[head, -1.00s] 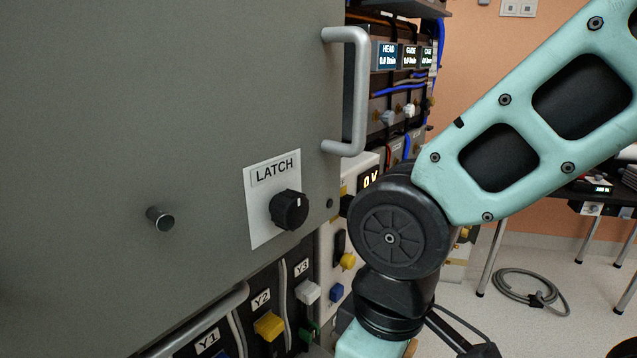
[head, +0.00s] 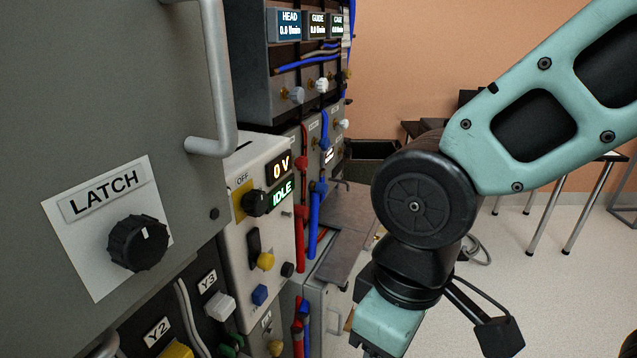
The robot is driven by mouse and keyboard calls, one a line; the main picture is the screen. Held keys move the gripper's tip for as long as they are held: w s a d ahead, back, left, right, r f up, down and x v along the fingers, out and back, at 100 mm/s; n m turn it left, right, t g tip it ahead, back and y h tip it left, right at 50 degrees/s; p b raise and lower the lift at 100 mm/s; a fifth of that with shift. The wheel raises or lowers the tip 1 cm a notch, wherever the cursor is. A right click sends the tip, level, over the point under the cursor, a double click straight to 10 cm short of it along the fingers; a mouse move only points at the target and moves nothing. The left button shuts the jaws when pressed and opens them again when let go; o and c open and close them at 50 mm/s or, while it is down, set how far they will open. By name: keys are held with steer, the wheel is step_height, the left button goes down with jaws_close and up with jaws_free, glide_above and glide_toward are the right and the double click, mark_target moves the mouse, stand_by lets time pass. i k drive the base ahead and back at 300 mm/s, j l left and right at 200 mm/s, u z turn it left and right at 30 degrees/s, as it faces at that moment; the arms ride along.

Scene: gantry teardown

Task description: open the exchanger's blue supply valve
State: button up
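The exchanger is not clearly labelled in the head view. Beyond the power panel, a red pipe (head: 300,243) and a blue pipe (head: 314,235) stand upright side by side. A small blue fitting (head: 321,187) sits above the blue pipe, and a blue hose (head: 324,130) runs higher up. I cannot tell which blue part is the supply valve's handle or how it is set. My arm's wrist hangs to the right of these pipes, apart from them in the picture. My gripper is outside the frame, below its lower edge.
A grey cabinet with a LATCH knob (head: 138,243) and a bar handle (head: 213,90) fills the left. A panel (head: 238,180) reads 0 V and IDLE. Flow displays (head: 290,25) read 0.0. Open floor (head: 560,290) lies right, with a table behind.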

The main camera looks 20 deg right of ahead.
mark_target(324, 142)
steer(key=i+l+z, duration=0.15)
steer(key=z, duration=0.35)
steer(key=i+z, duration=0.45)
steer(key=k+l, duration=0.05)
steer(key=k, duration=0.05)
